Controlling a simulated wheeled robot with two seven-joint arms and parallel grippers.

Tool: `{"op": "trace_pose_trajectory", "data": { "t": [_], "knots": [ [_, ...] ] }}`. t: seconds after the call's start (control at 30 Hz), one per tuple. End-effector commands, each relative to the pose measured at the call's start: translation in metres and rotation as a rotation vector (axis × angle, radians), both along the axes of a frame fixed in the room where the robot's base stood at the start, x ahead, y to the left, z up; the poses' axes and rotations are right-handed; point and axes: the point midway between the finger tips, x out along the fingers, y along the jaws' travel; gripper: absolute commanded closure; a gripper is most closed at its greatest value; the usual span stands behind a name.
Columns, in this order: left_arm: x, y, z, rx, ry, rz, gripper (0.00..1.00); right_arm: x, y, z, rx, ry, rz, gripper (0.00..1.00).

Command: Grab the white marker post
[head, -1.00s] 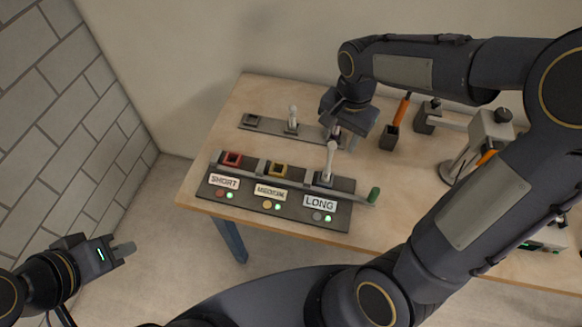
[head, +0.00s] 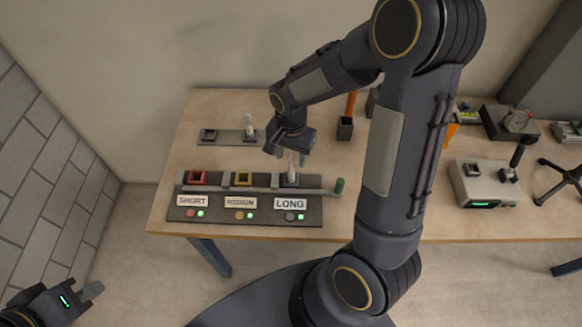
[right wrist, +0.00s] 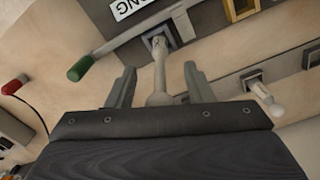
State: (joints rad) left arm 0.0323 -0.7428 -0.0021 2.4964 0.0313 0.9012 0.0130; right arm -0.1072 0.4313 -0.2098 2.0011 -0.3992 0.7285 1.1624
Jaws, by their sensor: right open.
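A white post (head: 291,172) stands upright in the LONG socket at the right end of the dark labelled panel (head: 255,221). A second pale post (head: 249,126) with a rounded top stands on the thin rail behind. My right gripper (head: 289,154) is open above the LONG socket, pointing down. In the right wrist view the white post (right wrist: 160,66) shows between its two spread fingers (right wrist: 159,72), with a gap on both sides. The second post (right wrist: 266,98) is off to the right there. My left gripper (head: 88,291) is low at the left, away from the table; its jaw opening is unclear.
A grey bar with a green-handled end (head: 339,186) crosses the sockets and juts right. A red-rimmed socket (head: 196,177) and a yellow-rimmed one (head: 243,179) show no posts. A dark holder (head: 345,129) with an orange handle stands behind to the right.

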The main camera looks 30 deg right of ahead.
Motion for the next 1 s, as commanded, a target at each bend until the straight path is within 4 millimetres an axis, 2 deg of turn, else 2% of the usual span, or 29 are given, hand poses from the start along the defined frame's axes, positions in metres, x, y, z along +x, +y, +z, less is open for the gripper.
{"op": "trace_pose_trajectory", "data": {
  "t": [0.07,0.4,0.77,1.0],
  "knots": [
    [0.000,0.000,0.000,0.000,0.000,0.000,1.00,0.000,0.000,0.000,0.000,0.000,0.000,0.54],
    [0.000,0.000,0.000,0.000,0.000,0.000,1.00,0.000,0.000,0.000,0.001,-0.001,0.000,0.99],
    [0.000,0.000,0.000,0.000,0.000,0.000,1.00,0.000,0.000,0.001,0.000,-0.001,0.000,1.00],
    [0.000,0.000,-0.001,0.000,0.000,0.000,1.00,0.002,0.000,0.018,0.001,-0.006,0.000,1.00]
  ]
}}
